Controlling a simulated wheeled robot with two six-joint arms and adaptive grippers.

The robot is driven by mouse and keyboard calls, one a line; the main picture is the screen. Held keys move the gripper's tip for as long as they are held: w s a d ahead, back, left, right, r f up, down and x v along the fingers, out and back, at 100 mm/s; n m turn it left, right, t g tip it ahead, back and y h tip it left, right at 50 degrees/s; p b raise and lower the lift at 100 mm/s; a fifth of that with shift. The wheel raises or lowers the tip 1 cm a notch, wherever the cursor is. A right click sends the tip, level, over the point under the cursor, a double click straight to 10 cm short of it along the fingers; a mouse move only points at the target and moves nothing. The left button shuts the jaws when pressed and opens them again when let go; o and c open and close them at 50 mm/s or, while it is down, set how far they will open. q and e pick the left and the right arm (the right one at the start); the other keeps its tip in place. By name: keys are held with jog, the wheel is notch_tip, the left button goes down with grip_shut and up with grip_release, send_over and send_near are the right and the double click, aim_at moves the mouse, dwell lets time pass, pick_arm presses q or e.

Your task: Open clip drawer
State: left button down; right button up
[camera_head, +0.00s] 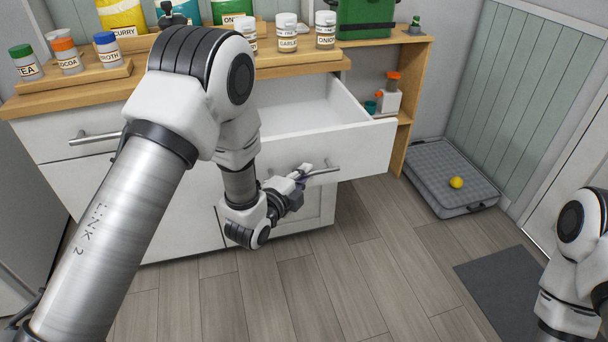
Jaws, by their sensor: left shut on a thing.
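A white drawer (358,148) in the wooden-topped cabinet is pulled out, and its visible inside looks empty. Its metal bar handle (325,171) is on the front panel. My left gripper (303,173) is at the left part of this handle and shut on it. My left arm hides the left part of the drawer. My right arm shows at the right edge, but its gripper is not in view. No clip can be made out.
A closed drawer with its own handle (95,138) is at the left. Jars and bags stand on the countertop (85,92). A grey pet bed (435,170) with a yellow ball (456,182) lies right of the shelf. A dark mat (510,285) lies on the open floor.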

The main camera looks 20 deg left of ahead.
pick_arm(q)
jog(key=c, duration=1.2)
grip_release()
jog(key=shift+a, duration=0.1)
jog(key=v, duration=1.2)
jog(key=shift+f, duration=0.2)
